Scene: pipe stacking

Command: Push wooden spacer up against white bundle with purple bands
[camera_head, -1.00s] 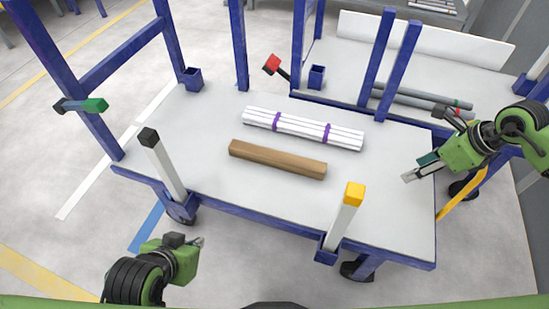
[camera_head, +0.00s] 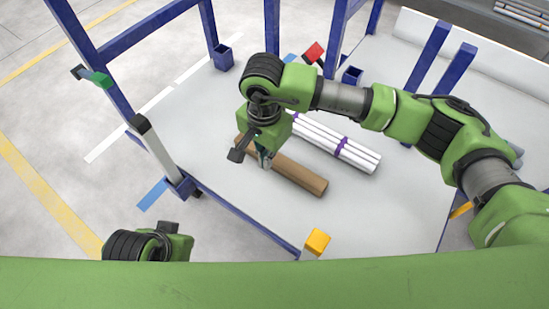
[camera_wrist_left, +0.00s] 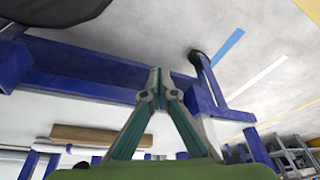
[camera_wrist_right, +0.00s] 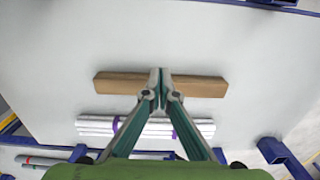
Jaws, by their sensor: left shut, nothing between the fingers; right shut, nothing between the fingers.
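The brown wooden spacer (camera_head: 301,175) lies on the light tabletop (camera_head: 223,183), roughly parallel to the white bundle with purple bands (camera_head: 355,153). A narrow strip of table shows between them; in the right wrist view the spacer (camera_wrist_right: 200,87) and the bundle (camera_wrist_right: 95,126) are apart. My right gripper (camera_head: 264,163) is shut and empty, pointing down at the spacer's near long side around its middle. Whether its tips touch the spacer I cannot tell. The right arm hides part of the bundle. My left gripper (camera_wrist_left: 154,82) is shut and empty, off the table's near left.
Posts rise at the table's edge, one black-capped (camera_head: 157,150) and one with a yellow cap (camera_head: 317,240). Blue uprights (camera_head: 272,27) stand at the back. A second table with grey pipes lies behind. The tabletop left of the spacer is clear.

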